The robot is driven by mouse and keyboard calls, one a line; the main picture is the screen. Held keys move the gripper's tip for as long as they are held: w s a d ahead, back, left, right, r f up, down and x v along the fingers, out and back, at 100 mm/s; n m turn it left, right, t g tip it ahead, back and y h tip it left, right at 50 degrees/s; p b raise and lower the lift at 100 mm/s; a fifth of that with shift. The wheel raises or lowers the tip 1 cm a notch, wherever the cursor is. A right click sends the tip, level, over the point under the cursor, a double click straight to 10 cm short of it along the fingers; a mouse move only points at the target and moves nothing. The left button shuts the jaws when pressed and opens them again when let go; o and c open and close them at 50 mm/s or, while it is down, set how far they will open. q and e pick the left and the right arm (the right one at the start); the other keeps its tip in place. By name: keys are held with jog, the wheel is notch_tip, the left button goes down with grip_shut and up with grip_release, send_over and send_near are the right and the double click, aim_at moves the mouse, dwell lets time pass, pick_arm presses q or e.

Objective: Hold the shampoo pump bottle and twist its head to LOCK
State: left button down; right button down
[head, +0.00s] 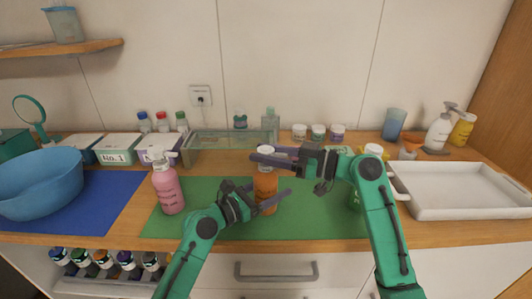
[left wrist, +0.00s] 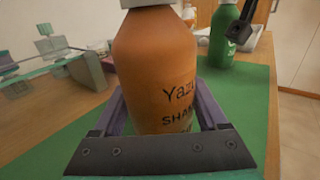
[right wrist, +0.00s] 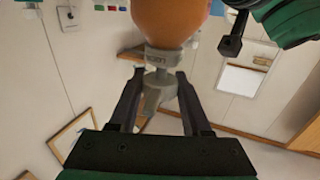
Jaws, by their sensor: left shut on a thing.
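The orange shampoo pump bottle (head: 265,187) stands upright on the green mat (head: 225,222). Its black lettering faces the left wrist camera (left wrist: 165,75). My left gripper (head: 266,198) is shut around its body; its two fingers flank the bottle in the left wrist view (left wrist: 163,115). My right gripper (head: 268,157) is at the top of the bottle, with its fingers on both sides of the grey-white pump head (right wrist: 160,90). Small gaps seem to show beside the head, so these fingers look open; contact is hard to tell. The lock marking on the collar (right wrist: 165,58) is not readable.
A pink pump bottle (head: 168,190) stands left of my left gripper. A green bottle (left wrist: 226,35) is partly hidden behind my right arm. A blue bowl (head: 40,180) is at the left, a white tray (head: 458,213) at the right, and a clear bin (head: 235,145) behind.

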aim_at(266, 148)
jog(key=shift+n+g+y, duration=0.3)
jog(key=shift+n+g, duration=0.5)
jog(key=shift+g, duration=0.4)
jog(key=shift+c, duration=1.7)
grip_release()
jog(key=shift+r, duration=0.1)
notch_tip(266, 148, up, 10)
jog(key=shift+f, duration=0.1)
